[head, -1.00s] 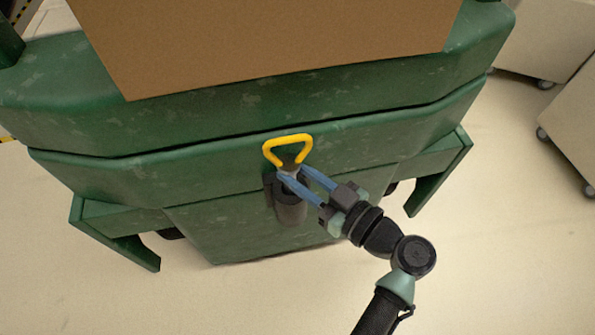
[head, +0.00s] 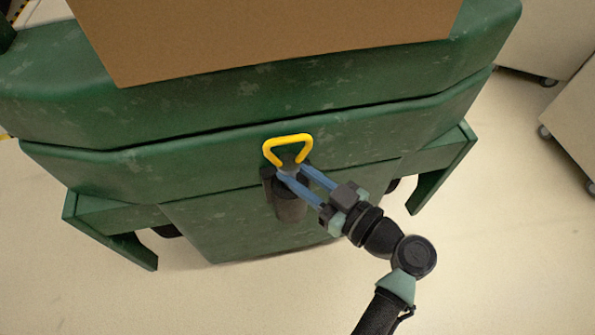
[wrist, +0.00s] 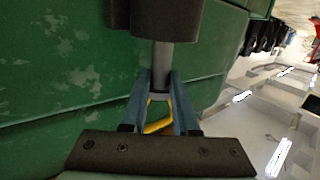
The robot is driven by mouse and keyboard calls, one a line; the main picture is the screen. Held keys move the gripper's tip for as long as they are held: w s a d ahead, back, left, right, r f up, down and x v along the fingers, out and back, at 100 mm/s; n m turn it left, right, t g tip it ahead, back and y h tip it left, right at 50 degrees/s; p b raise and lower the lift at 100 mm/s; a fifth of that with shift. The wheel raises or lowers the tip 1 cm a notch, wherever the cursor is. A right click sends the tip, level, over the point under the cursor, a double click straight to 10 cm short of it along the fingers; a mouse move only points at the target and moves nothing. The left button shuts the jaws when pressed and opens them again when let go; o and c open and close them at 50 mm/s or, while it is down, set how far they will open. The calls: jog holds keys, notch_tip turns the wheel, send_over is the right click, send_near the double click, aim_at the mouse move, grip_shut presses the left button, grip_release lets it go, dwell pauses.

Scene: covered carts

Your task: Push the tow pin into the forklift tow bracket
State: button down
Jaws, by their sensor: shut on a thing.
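The tow pin has a yellow loop handle (head: 288,141) and a grey metal shaft (wrist: 162,56). The dark tow bracket (head: 291,208) sits on the green forklift's rear face (head: 230,165), below the handle. My gripper (head: 292,173) is shut on the pin just under the handle, with its blue fingers on both sides. In the wrist view my gripper (wrist: 158,82) holds the shaft, and the handle shows between the fingers. The shaft meets the edge of the bracket (wrist: 167,18) there. Its lower end is hidden, so I cannot tell how deep it sits.
A brown panel (head: 270,35) lies on top of the forklift. Green side legs (head: 440,172) stick out at both lower corners. Pale wheeled carts (head: 575,125) stand at the right. The floor (head: 500,260) at the lower right is clear.

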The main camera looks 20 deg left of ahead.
jog(key=shift+f+b, duration=1.95)
jog(key=shift+b, duration=0.1)
jog(key=c, duration=0.6)
grip_release()
jog(key=shift+s+f, duration=0.1)
jog(key=shift+f, duration=0.15)
jog(key=p+v, duration=0.1)
jog(key=v, duration=1.2)
jog(key=shift+r, duration=0.25)
jog(key=shift+w, duration=0.25)
jog(key=shift+d, duration=0.15)
